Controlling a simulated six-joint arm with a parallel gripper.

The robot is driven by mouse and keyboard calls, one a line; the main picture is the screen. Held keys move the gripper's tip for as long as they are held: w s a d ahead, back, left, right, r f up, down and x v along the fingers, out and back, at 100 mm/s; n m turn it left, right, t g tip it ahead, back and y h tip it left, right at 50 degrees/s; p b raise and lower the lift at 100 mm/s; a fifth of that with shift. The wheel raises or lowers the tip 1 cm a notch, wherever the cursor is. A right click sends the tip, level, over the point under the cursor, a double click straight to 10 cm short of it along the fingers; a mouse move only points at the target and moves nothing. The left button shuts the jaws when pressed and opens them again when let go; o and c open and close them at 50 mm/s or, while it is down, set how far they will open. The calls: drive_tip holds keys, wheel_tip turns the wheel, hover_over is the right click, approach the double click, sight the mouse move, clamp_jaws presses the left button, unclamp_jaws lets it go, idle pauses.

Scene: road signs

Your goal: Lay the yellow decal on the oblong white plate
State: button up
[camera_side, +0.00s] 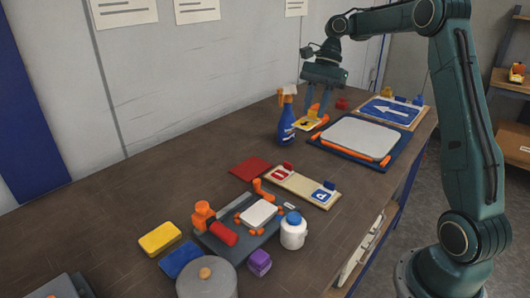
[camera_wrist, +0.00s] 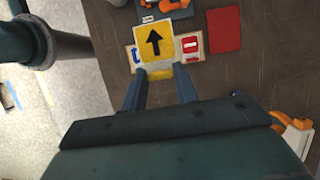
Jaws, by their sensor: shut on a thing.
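My gripper (camera_side: 315,108) is shut on the yellow decal (camera_side: 304,124), near the far left corner of the blue tray (camera_side: 338,152). In the wrist view the fingertips (camera_wrist: 160,75) close on a yellow tab at the near edge of the decal (camera_wrist: 155,42). The decal is square and bears a black arrow. A large white plate (camera_side: 365,137), which looks oblong, lies bare in the tray between orange clamps. The decal is to the left of this plate; its exact height is hard to tell. A smaller white plate (camera_side: 258,213) lies in a grey fixture with orange clamps.
A blue spray bottle (camera_side: 287,122) stands close left of my gripper. A blue arrow sign (camera_side: 388,111) lies behind the tray. A beige board (camera_side: 302,187) with red and blue signs and a red sheet (camera_side: 250,167) lie nearer. A white jar (camera_side: 293,233) stands nearer still.

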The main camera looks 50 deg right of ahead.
drive_tip(key=shift+a, duration=0.1)
drive_tip(key=shift+w+a+f, duration=0.2)
drive_tip(key=shift+a+f, duration=0.05)
drive_tip(key=shift+a, duration=0.4)
drive_tip(key=w+a+f, duration=0.2)
drive_tip(key=a+f, duration=0.3)
drive_tip(key=a, duration=0.5)
hover_over(266, 206)
drive_tip(key=d, duration=0.2)
wheel_tip(266, 206, down, 6)
drive_tip(key=shift+s+a+r, duration=0.1)
drive_tip(key=shift+a+r, duration=0.05)
drive_tip(key=shift+f, duration=3.05)
drive_tip(key=shift+f, duration=0.25)
